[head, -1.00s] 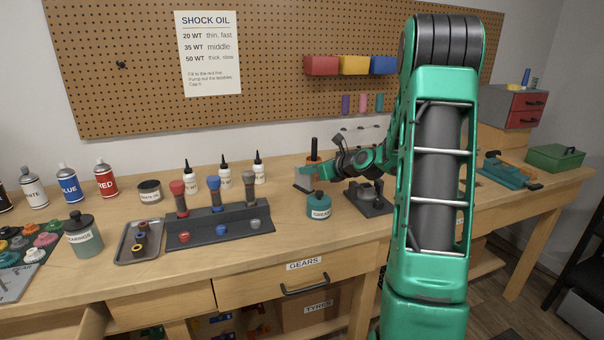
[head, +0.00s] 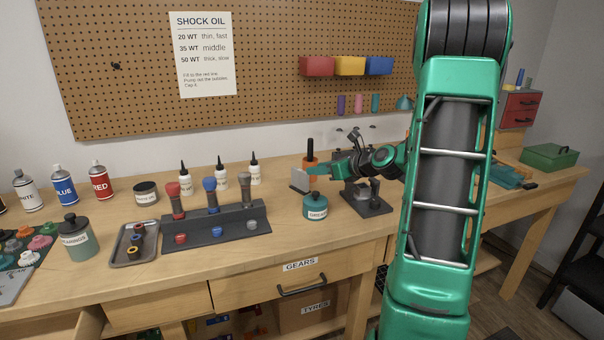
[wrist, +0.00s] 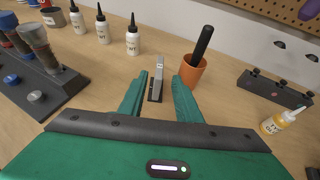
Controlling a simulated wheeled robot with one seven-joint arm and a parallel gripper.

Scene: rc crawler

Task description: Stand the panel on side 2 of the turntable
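My gripper (wrist: 160,95) is open and empty, its two green fingers apart. It reaches over the bench; in the head view it (head: 318,170) is partly hidden by its own wrist. A light grey upright slab (wrist: 160,80) on a dark foot stands beyond and between the fingers in the wrist view, with a small label near its top. It also shows in the head view (head: 299,180), beside the fingertips. I cannot tell whether a finger touches it, or whether it is the panel. I cannot make out a numbered turntable side in either view.
An orange pot (wrist: 193,76) with a black handle stands close by the right finger. A teal grease jar (head: 316,207) and a dark rack (head: 245,224) with shock bodies stand nearby. White bottles (wrist: 132,40) stand behind.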

